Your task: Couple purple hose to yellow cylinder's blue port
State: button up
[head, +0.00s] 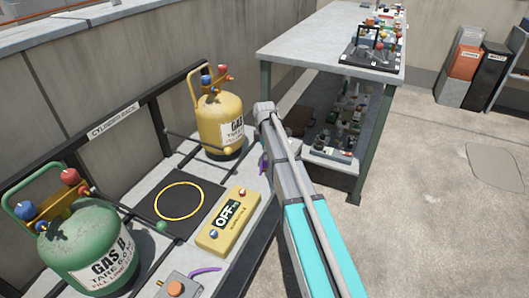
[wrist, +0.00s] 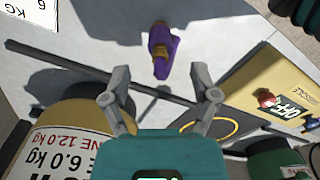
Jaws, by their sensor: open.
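The yellow cylinder (head: 219,128) stands at the back of the bench, with a blue port (head: 206,80) and a red port on its top manifold. The cylinder also shows at lower left in the wrist view (wrist: 85,110). A purple hose end (wrist: 163,52) with a brass-coloured tip lies on the pale bench top in the wrist view. In the head view a bit of purple (head: 263,165) shows beside my arm. My gripper (wrist: 161,76) is open and empty, its fingers either side of and short of the hose end. My arm hides the gripper in the head view.
A green cylinder (head: 88,252) stands front left. A black pad with a yellow ring (head: 157,205), a yellow scale reading OFF (head: 222,224) and a box with an orange knob (head: 180,287) lie along the bench. A dark rail crosses behind. A workbench (head: 320,38) stands at the back.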

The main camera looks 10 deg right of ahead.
aim_at(265, 162)
jog(key=shift+f+b, duration=2.7)
jog(key=shift+f, duration=0.25)
grip_shut()
